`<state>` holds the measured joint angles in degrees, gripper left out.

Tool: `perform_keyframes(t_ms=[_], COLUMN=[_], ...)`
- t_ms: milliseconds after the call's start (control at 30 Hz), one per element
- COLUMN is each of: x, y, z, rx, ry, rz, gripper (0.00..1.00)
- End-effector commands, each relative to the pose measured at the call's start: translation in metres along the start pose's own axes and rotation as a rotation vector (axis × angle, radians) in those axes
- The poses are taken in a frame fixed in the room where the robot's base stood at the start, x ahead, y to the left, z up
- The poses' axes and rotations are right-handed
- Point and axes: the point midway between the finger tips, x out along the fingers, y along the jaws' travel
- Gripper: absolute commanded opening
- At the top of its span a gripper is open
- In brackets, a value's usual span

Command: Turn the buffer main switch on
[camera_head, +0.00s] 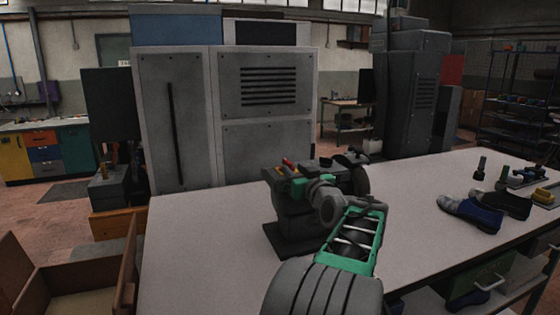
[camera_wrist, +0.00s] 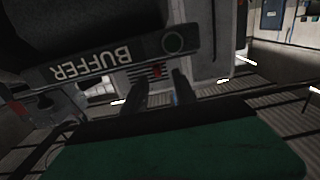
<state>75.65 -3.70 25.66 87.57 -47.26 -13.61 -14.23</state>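The buffer (camera_head: 294,222) is a dark machine on the near table, partly hidden behind my grey and green arm in the head view. In the wrist view its label strip (camera_wrist: 92,62) reads "BUFFER" upside down. A dark green round part (camera_wrist: 172,43) sits at the strip's right end. A small red part (camera_wrist: 156,70), possibly the main switch, shows on a light slotted surface beyond the fingers. My gripper (camera_wrist: 161,92) is open, with two dark fingertips apart and nothing visible held. The red part appears between them; contact cannot be told. The switch position is unclear.
The light table (camera_head: 190,250) is clear left of the buffer. Dark and blue shoes (camera_head: 470,214) and small tools lie to the right. A tall grey cabinet (camera_head: 175,120) stands behind the table. An open wooden box (camera_head: 70,270) is at the lower left.

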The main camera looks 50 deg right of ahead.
Motion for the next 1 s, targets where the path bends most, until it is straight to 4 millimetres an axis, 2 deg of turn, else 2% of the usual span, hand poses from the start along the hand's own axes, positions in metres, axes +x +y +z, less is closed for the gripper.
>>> perform_keyframes(t_ms=[300,433,733,1000], x=[0.051,0.068,0.073,0.073], y=[0.009,0.009,0.008,0.007], z=[-0.002,-0.002,0.000,0.000], rx=[0.001,0.000,0.000,0.000], ry=[-0.002,-0.001,-0.001,-0.001], rz=[0.012,0.013,0.012,0.010], gripper=[0.34,0.34,0.34,0.12])
